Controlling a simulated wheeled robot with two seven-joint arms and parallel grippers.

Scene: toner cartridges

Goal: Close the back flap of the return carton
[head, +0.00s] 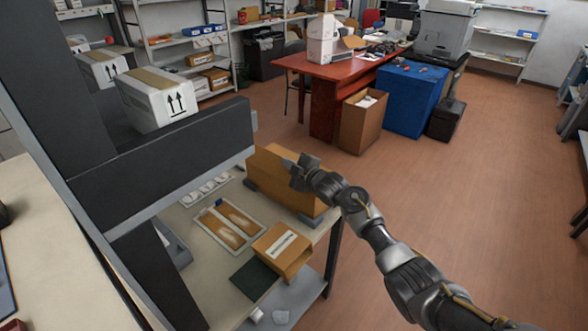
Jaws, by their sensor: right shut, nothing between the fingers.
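A brown carton (284,189) stands on the bench beside the grey post, held between dark blocks at its lower corners. I take it for the return carton. My right gripper (297,168) is shut and empty at the top of this carton, over its far right side. The gripper hides part of the top edge there. I cannot tell from this angle how each flap stands, or whether the fingers touch the cardboard. My left gripper is not in view.
A smaller brown box with a white label (283,249), a dark green pad (254,279) and a tray with brown packets (230,226) lie on the bench (196,243). A grey crossbar (165,165) stands close on the left. Open floor lies to the right.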

